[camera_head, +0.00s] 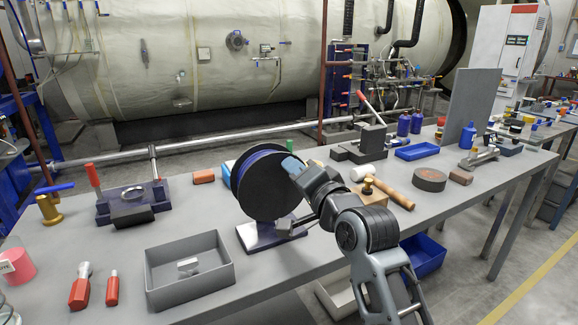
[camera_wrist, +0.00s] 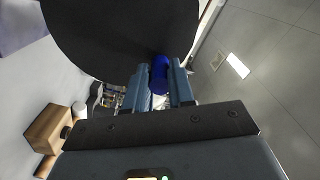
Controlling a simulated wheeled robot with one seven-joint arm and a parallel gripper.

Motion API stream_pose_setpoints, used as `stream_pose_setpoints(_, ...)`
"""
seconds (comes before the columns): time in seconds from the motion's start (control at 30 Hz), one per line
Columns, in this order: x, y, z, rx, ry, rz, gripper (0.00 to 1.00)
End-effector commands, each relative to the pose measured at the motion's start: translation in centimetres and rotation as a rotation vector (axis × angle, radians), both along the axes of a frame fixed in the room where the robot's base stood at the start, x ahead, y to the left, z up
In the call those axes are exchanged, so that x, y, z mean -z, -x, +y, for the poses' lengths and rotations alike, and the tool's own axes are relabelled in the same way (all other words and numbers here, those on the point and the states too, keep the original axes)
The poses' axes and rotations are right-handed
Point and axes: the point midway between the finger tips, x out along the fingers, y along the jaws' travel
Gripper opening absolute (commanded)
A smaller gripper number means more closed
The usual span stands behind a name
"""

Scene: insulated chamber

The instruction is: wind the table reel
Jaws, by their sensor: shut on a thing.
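The table reel (camera_head: 254,191) stands upright on its base (camera_head: 262,236) near the middle of the long grey table. It has dark round flanges with blue line wound between them. In the wrist view the dark flange (camera_wrist: 115,35) fills the upper left. A blue crank knob (camera_wrist: 160,72) sticks out from it. My gripper (camera_wrist: 160,85) has its two fingers on either side of the knob and is shut on it. In the head view my gripper (camera_head: 294,170) is at the upper right of the reel's near flange, and my wrist hides the knob.
An open grey tray (camera_head: 190,290) lies left of the reel, near the front edge. A wooden block (camera_head: 370,192) and a mallet (camera_head: 388,188) lie close on the right, near my arm. A dark round disc (camera_head: 430,179) is farther right. Bare tabletop shows between these.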

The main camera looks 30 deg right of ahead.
Motion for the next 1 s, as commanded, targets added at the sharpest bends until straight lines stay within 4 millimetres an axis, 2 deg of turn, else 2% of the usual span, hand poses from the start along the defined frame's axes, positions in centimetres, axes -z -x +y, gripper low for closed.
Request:
stream_pose_setpoints(0.6,2.3,0.0,-2.8,0.004,-0.585,0.005,0.00)
stream_pose_setpoints(1.0,4.1,0.0,-3.5,0.004,-0.895,0.003,0.00)
